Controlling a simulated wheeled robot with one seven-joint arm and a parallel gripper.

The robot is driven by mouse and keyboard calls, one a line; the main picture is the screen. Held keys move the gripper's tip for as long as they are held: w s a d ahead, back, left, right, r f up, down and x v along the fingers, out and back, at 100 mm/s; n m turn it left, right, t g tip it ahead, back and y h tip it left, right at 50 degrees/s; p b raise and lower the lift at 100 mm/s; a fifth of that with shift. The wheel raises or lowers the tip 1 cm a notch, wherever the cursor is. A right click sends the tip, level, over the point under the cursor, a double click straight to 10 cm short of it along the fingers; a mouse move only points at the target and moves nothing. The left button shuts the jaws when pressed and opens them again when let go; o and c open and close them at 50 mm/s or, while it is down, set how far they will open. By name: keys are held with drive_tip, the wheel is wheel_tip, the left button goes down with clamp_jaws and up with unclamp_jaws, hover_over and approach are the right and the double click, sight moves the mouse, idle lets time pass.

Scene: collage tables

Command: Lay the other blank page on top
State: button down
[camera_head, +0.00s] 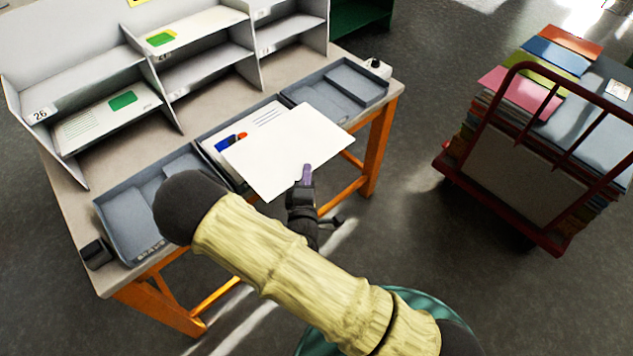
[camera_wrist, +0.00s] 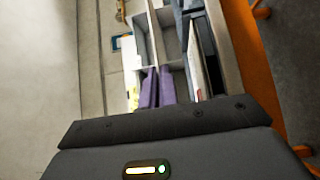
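A blank white page (camera_head: 287,150) is over the middle grey tray (camera_head: 257,105), covering much of it and reaching past its front edge. My gripper (camera_head: 306,174) is at the page's front edge, with a purple fingertip on it. In the wrist view the two purple fingers (camera_wrist: 158,88) are close together; the page between them cannot be made out there. Under the page, a sheet with printed lines (camera_head: 262,118) and blue and orange-red patches (camera_head: 232,141) show in the tray. Whether the blank page touches them is unclear.
Grey trays stand left (camera_head: 130,222) and right (camera_head: 335,90) of the middle one. Behind them is a white shelf unit (camera_head: 190,75) with green-marked sheets. A small black box (camera_head: 96,253) sits at the table's left corner. A red cart (camera_head: 545,235) with stacked coloured paper stands right.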

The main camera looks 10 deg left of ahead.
sight(277, 148)
drive_tip(key=w+a, duration=0.2)
drive_tip(key=a, duration=0.1)
drive_tip(key=w+a+b, duration=0.1)
drive_tip(key=w+a, duration=0.4)
drive_tip(key=a, duration=0.1)
drive_tip(key=shift+w+a, duration=0.1)
drive_tip(key=shift+w, duration=0.3)
wheel_tip(277, 148, down, 7)
drive_tip(key=b, duration=0.5)
drive_tip(key=shift+r, duration=0.1)
drive_tip(key=c, duration=1.6)
unclamp_jaws()
